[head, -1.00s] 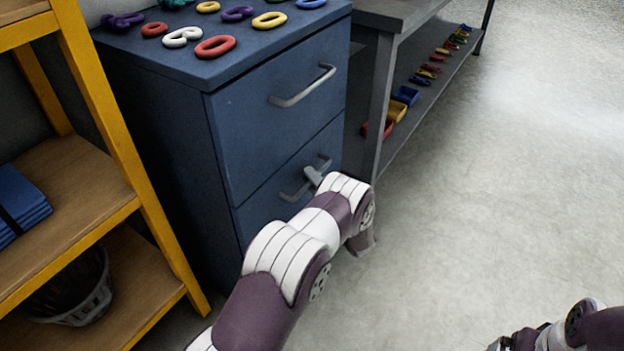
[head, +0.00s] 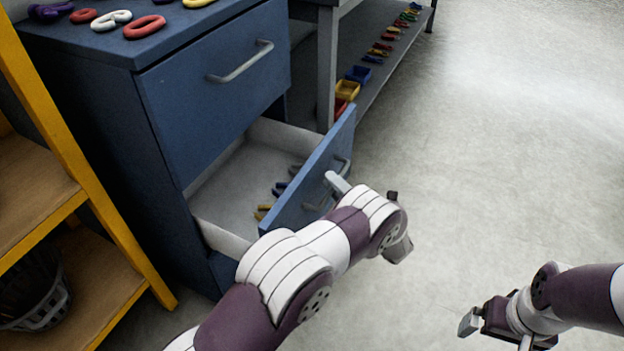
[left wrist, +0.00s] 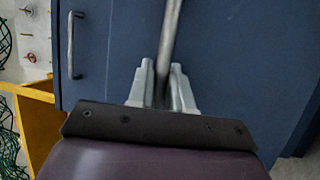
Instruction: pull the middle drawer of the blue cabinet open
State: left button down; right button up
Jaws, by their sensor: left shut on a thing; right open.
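The blue cabinet (head: 100,100) stands at the left in the head view, its top drawer (head: 215,95) closed. The drawer below it, the middle drawer (head: 295,190), is pulled out, showing a pale interior with several small yellow, blue and grey items. My left gripper (head: 337,183) is shut on that drawer's bar handle (head: 343,166). In the left wrist view the handle (left wrist: 170,35) runs between the fingers of the left gripper (left wrist: 162,78). My right gripper (head: 497,334) is open and empty over the floor at the lower right.
A yellow-framed shelf (head: 95,190) stands close to the left of the cabinet. A grey workbench (head: 327,70) stands to its right, with small bins and coloured pieces on its lower shelf. Colourful links (head: 145,27) lie on the cabinet top. The floor in front is clear.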

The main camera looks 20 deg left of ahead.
pick_arm(q)
jog(key=shift+s+d+b, duration=0.1)
jog(key=shift+d+b, duration=0.2)
jog(key=shift+d, duration=1.3)
jog(key=c, duration=1.4)
grip_release()
jog(key=shift+d, duration=0.1)
jog(key=p+v, duration=0.2)
jog(key=v, duration=1)
jog(key=shift+s+d, duration=0.15)
jog(key=shift+s, duration=0.1)
jog(key=shift+f, duration=0.15)
